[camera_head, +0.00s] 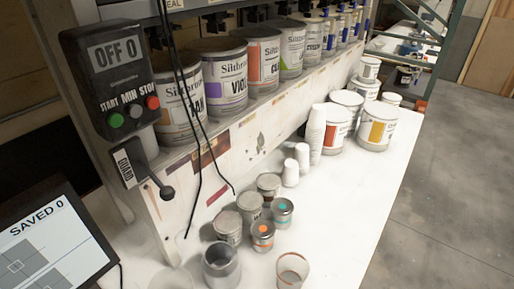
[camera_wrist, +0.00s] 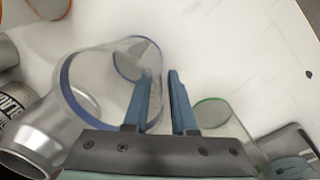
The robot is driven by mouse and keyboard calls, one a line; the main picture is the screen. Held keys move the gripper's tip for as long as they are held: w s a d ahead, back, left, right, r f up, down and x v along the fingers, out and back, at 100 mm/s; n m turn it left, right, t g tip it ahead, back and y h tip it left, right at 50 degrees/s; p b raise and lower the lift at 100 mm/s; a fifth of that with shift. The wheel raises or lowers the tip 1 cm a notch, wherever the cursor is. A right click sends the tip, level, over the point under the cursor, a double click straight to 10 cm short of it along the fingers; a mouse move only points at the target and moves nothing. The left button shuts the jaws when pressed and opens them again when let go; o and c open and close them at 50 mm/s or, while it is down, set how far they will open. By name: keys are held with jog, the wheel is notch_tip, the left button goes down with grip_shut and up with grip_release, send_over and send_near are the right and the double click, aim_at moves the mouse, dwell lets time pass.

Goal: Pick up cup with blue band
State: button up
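The clear cup with a blue band (camera_wrist: 100,75) is in the wrist view, left of centre. Its blue ring is at the left and its round, pale end is toward the upper right. My gripper (camera_wrist: 161,74) is at the cup's right side, with a narrow gap between its two blue fingers. The left finger overlaps the cup in the picture and the right finger is just beyond its edge. The cup's right wall shows near the gap; I cannot tell whether either finger touches it. In the head view, I cannot make out the blue band, and my gripper does not show.
A clear cup with a green rim (camera_wrist: 212,112) stands close to the right finger. A metal cup (camera_wrist: 38,135) is at lower left. In the head view, a clear cup with a reddish rim (camera_head: 292,271) and several small cans (camera_head: 228,226) stand on the white counter (camera_head: 345,215).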

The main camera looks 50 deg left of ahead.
grip_shut()
